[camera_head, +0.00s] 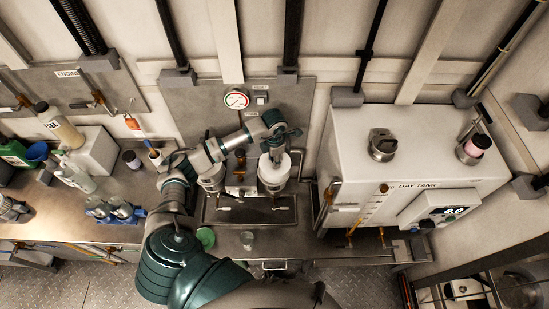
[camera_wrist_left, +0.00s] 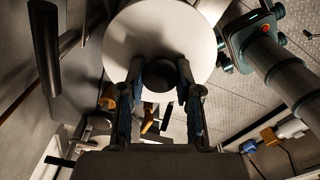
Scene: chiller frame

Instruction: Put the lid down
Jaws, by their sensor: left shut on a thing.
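My left gripper (camera_head: 275,150) is over the back counter, pointing down, shut on the black knob of a round white lid (camera_head: 279,168). In the left wrist view the lid (camera_wrist_left: 130,38) fills the upper middle. Its black knob (camera_wrist_left: 160,75) sits between the two fingers of the left gripper (camera_wrist_left: 160,88). A pale cylindrical vessel (camera_head: 272,187) shows directly below the lid in the head view; I cannot tell whether the lid touches it. A similar vessel (camera_head: 210,182) stands to its left, partly behind my arm. My right gripper is not in view.
A dark sink-like tray (camera_head: 235,215) lies in front of the vessels. The white day tank (camera_head: 350,135) blocks the right side.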

